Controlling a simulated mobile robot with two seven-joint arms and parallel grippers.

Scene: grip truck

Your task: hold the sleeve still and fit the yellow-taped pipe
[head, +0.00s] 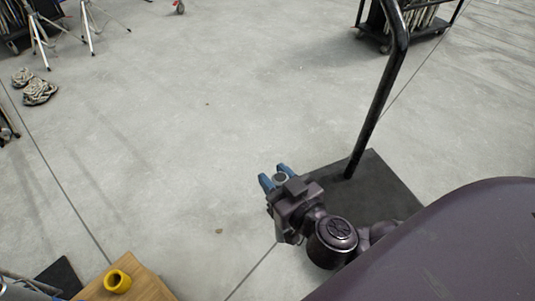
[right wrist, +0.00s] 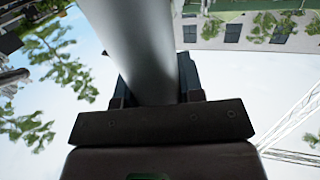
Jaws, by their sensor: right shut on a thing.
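My right gripper (head: 274,178) is out over the floor, with blue fingertips. It is shut on a grey pipe (head: 280,177), seen almost end-on in the head view. In the right wrist view the smooth grey pipe (right wrist: 137,45) runs between the fingers and out of the top of the picture; no yellow tape shows on the part in view. A short yellow hollow round piece (head: 117,281) stands with its opening up on a wooden top (head: 142,283) at the bottom left; I cannot tell if it is the sleeve or a taped end. My left gripper is not in view.
A black platform cart (head: 382,188) with a tall bent handle (head: 377,105) stands just right of my right gripper. Tripod stands (head: 88,28) and a coiled rope (head: 40,92) are at the far left. The floor between is clear.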

